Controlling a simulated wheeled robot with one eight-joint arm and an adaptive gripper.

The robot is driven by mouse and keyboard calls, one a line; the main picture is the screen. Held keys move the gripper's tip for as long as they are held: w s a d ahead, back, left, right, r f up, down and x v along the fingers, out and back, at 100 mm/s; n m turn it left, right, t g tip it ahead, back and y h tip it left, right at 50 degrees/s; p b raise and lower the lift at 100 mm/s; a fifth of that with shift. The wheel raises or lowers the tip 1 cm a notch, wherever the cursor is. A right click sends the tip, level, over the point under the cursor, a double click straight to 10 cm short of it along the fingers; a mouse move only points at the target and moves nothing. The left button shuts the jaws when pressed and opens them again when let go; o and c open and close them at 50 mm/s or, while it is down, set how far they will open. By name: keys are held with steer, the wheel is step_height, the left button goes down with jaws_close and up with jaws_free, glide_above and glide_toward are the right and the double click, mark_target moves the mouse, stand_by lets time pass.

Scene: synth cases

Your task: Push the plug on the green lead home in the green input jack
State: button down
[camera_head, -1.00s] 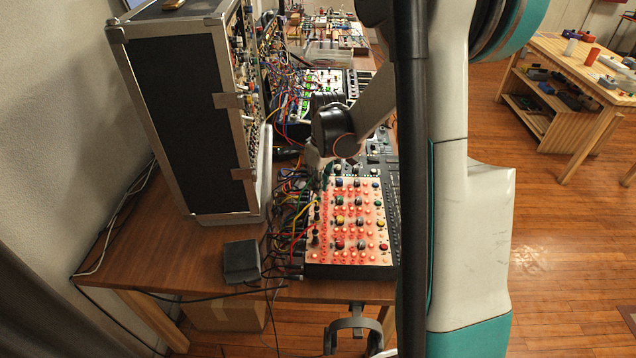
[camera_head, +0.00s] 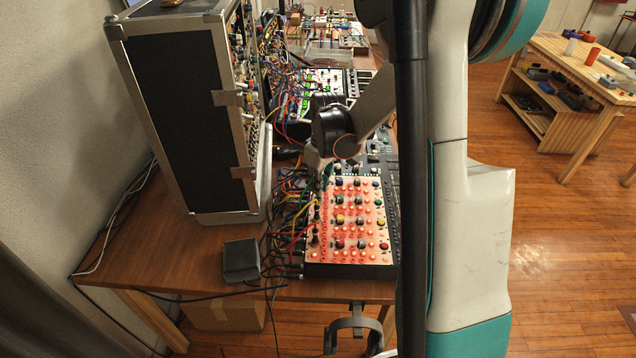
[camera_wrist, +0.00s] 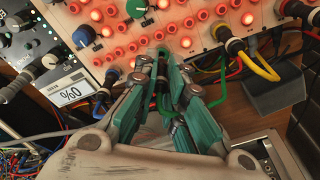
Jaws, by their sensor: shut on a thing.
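In the wrist view my gripper (camera_wrist: 162,72) has teal fingers closed around a dark plug (camera_wrist: 160,88) at the face of the lit panel (camera_wrist: 180,28). A green lead (camera_wrist: 216,98) loops out to the right from between the fingers. The fingers cover most of the plug. The green input jack is not clearly visible, and I cannot tell how far the plug sits in it. In the head view my gripper (camera_head: 320,170) is at the far left corner of the panel, and its fingertips are too small to make out there.
Plugs with yellow (camera_wrist: 258,66) and red leads stand in the panel to the right of my gripper in the wrist view. A blue lead's plug (camera_wrist: 100,98) is at the left. A tall black case (camera_head: 185,120) stands left of the panel, with tangled cables between them.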

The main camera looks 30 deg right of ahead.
steer(key=shift+f+b, duration=0.6)
steer(key=shift+f, duration=0.3)
steer(key=c, duration=1.6)
jaws_free()
steer(key=r, duration=0.4)
steer(key=s+r, duration=0.1)
steer(key=r, duration=0.7)
steer(key=shift+s+d, duration=0.2)
